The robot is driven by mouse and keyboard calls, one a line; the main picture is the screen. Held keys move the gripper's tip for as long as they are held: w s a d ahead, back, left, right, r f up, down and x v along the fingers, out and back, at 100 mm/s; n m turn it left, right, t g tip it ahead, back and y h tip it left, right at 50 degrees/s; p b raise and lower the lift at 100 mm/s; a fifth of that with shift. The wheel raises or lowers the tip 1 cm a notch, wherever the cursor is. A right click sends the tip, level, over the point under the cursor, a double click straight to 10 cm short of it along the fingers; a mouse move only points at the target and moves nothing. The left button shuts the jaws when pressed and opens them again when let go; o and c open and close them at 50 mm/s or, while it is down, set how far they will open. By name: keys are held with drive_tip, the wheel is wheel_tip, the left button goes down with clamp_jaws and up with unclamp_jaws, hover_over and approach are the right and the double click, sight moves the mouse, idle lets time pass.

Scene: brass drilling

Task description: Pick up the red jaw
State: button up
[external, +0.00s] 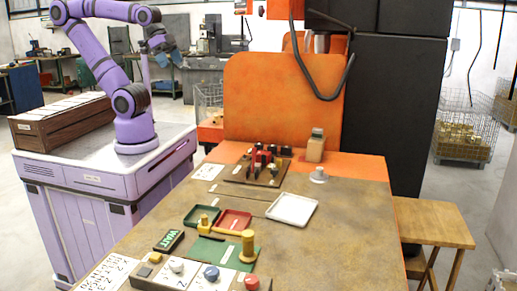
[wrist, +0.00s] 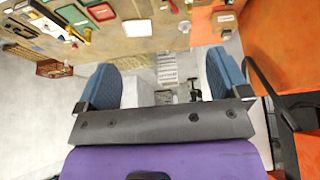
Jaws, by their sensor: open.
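The red jaw (external: 257,158) appears as a red part among dark pieces on a brown wooden board (external: 238,179), towards the back of the work table. Its exact outline is too small to tell. My gripper (external: 168,60) is raised at the upper left, well away from the red jaw and above table height. In the wrist view my gripper (wrist: 160,78) shows two blue-padded fingers spread wide apart with nothing between them. I cannot clearly make out the red jaw in the wrist view.
The work table (external: 345,225) bears a red tray (external: 240,214), a green tray (external: 194,214), a white tray (external: 292,208) and a brass cylinder (external: 248,243). A tall orange panel (external: 275,100) stands behind the board. The table's right part is clear.

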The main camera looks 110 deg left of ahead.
drive_tip(key=m+g+y, duration=0.5)
drive_tip(key=m, duration=1.3)
hover_over(263, 153)
drive_tip(key=d, duration=0.4)
wheel_tip(263, 153, down, 31)
drive_tip(key=x, duration=1)
drive_tip(key=shift+f, duration=0.25)
